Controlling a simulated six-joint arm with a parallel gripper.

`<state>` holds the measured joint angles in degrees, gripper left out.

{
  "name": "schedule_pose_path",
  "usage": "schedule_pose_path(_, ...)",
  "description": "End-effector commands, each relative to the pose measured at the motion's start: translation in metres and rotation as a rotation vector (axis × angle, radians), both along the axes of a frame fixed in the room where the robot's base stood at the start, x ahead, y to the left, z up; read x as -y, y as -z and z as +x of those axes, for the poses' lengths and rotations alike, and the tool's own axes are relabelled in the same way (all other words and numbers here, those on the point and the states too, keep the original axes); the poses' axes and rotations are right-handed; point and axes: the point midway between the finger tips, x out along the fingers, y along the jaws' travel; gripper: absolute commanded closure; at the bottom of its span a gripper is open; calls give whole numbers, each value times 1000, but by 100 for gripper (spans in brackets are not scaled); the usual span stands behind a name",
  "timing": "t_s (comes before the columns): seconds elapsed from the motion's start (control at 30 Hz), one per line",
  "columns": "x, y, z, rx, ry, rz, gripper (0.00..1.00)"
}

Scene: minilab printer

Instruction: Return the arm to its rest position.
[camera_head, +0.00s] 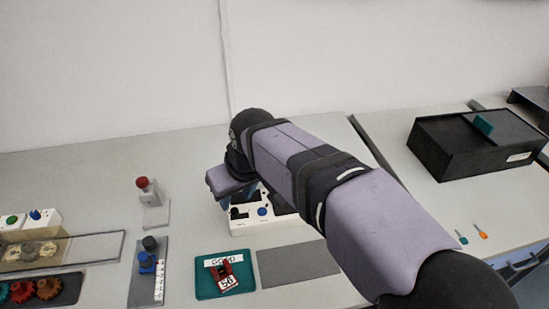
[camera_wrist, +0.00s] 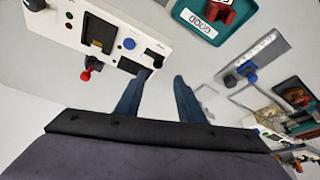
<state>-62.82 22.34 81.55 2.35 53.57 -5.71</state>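My gripper (camera_wrist: 163,82) shows in the wrist view with its two blue fingers apart and nothing between them. My arm (camera_head: 310,170) reaches from the lower right over the table in the head view. Its end hangs by a white device (camera_head: 240,226) and hides part of it. In the wrist view the white device (camera_wrist: 150,30), with a blue button, black parts and a red-tipped lever, lies just beyond the fingers. One fingertip overlaps its edge; I cannot tell whether they touch.
A teal tray (camera_head: 205,288) labelled GOOD holds a red part beside a grey mat (camera_head: 298,263). A red-topped stand (camera_head: 152,200), a grey plate with a blue part (camera_head: 147,262) and gears in a dark tray (camera_head: 70,289) stand left. A black box (camera_head: 450,160) stands right.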

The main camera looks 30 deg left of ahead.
Motion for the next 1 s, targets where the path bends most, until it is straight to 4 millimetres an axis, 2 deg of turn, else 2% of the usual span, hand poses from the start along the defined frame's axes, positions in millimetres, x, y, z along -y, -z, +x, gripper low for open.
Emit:
schedule_pose_path(0.17,11,0,9,-4,25,-8,65)
schedule_pose_path(0.27,33,0,26,-12,77,-23,65)
schedule_pose_path(0.37,72,2,51,-27,164,-47,65)
schedule_pose_path(0.47,127,5,76,-51,279,-79,65)
schedule_pose_path(0.5,153,6,85,-62,331,-91,65)
schedule_pose_path(0.57,193,10,94,-82,414,-112,65)
schedule_pose_path(0.6,220,12,97,-97,470,-124,65)
schedule_pose_path(0.67,261,15,99,-120,556,-142,65)
schedule_pose_path(0.7,289,17,97,-138,614,-155,65)
schedule_pose_path(0.8,354,23,82,-184,758,-181,65)
schedule_pose_path(0.9,408,30,57,-232,893,-203,65)
schedule_pose_path(1.0,445,35,29,-275,1002,-218,65)
